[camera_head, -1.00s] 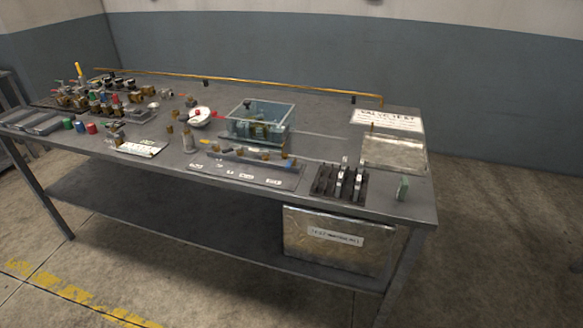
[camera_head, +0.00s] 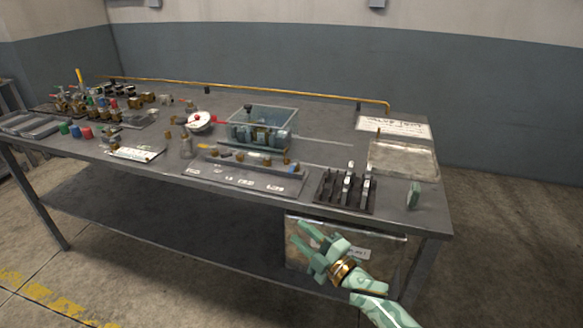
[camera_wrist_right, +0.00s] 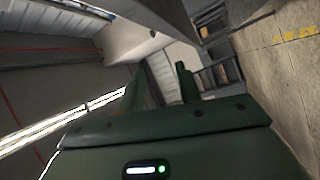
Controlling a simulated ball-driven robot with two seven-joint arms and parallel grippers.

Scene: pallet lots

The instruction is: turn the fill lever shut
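A small red lever (camera_head: 218,120) sticks out beside the left side of a clear-walled water tank (camera_head: 262,127) on the bench; I take it for the fill lever, but it is too small to read its exact angle. A white round dial or dish (camera_head: 199,122) stands just left of it. My right gripper (camera_head: 301,237) is in front of the bench, below the top's front edge and well away from the lever. In the right wrist view its two fingers (camera_wrist_right: 160,88) stand apart with nothing between them. My left gripper is not in view.
The grey bench top (camera_head: 330,150) carries a strip of fittings (camera_head: 245,178), a black slotted rack (camera_head: 345,192), a shallow metal tray (camera_head: 402,160) and valves at the far left. A brass pipe (camera_head: 250,91) runs along the back.

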